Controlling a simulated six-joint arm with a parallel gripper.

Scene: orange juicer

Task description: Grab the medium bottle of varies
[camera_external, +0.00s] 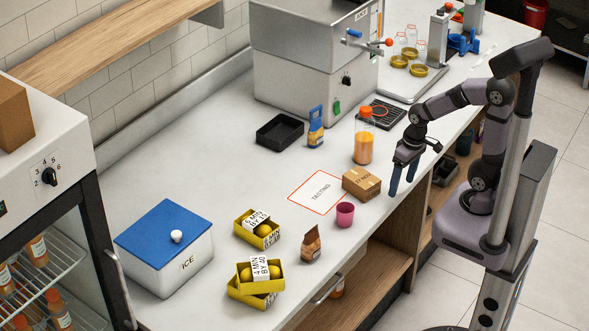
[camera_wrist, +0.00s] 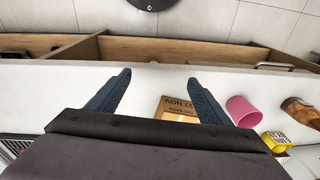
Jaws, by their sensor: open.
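A bottle of orange juice with an orange cap (camera_external: 364,137) stands upright on the counter, left of my gripper in the external view. Other bottles with orange caps, one of them here (camera_external: 58,310), stand in the glass-fronted fridge at the lower left. My gripper (camera_external: 402,182) hangs at the counter's front edge, right of the cardboard box, with its blue fingers pointing down. In the wrist view the fingers (camera_wrist: 158,88) are spread apart with nothing between them. The juice bottle is not visible in the wrist view. I cannot tell which bottle is the medium one.
A small cardboard box (camera_external: 361,184) and a pink cup (camera_external: 345,214) stand near the front edge, close to my gripper. Also on the counter are a brown bag (camera_external: 311,244), yellow lemon boxes (camera_external: 257,229), a black tray (camera_external: 279,132) and an ice box (camera_external: 165,255). The tasting square (camera_external: 318,193) is clear.

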